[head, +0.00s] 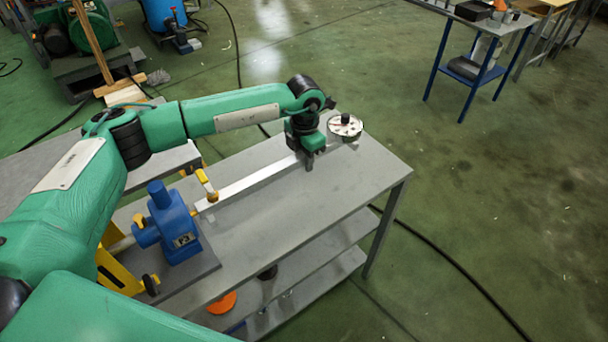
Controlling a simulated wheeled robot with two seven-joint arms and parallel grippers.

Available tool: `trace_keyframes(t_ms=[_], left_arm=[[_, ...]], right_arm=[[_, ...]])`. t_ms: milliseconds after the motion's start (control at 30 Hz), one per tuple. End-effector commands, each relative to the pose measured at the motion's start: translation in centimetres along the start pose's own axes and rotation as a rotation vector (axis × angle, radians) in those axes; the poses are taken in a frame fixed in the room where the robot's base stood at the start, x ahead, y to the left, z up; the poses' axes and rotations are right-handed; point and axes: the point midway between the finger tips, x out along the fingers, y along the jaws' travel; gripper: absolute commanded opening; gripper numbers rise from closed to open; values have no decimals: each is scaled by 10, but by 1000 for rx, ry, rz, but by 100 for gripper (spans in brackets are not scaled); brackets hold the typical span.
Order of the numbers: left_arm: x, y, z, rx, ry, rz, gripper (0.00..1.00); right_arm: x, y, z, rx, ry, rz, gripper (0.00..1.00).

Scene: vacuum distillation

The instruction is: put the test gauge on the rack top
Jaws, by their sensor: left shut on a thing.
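The test gauge (345,127), a round white-faced disc with a dark rim and a black knob-like part at its middle, shows near the far right end of the grey rack top (320,205). My left gripper (328,138) reaches across from the left and is shut on the gauge at its near left side. The gripper's fingers are mostly hidden by its own body. I cannot tell whether the gauge touches the rack top or hangs just above it. My right gripper is not in view.
A blue pump-like device (172,232) stands on the rack's near left end. A pale bar (250,182) with yellow fittings (207,186) runs along the top. The front right of the top is bare. A lower shelf (325,258) holds an orange disc (222,302). A black cable (455,262) crosses the floor.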

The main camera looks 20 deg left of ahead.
Motion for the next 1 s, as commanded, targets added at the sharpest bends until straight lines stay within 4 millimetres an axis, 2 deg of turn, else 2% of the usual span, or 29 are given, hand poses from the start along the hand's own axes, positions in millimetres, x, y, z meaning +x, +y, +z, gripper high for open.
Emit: trace_keyframes(t_ms=[100,300,433,633,767,1000], left_arm=[[20,-1,1,0,0,-1,0],[36,0,1,0,-2,0,0],[46,0,1,0,-1,-1,0],[74,0,1,0,0,-1,0],[78,0,1,1,-3,0,0],[80,0,1,1,-2,0,0]], right_arm=[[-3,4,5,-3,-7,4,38],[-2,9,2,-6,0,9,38],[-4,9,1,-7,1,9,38],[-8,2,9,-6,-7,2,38],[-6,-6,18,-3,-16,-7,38],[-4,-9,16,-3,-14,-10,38]])
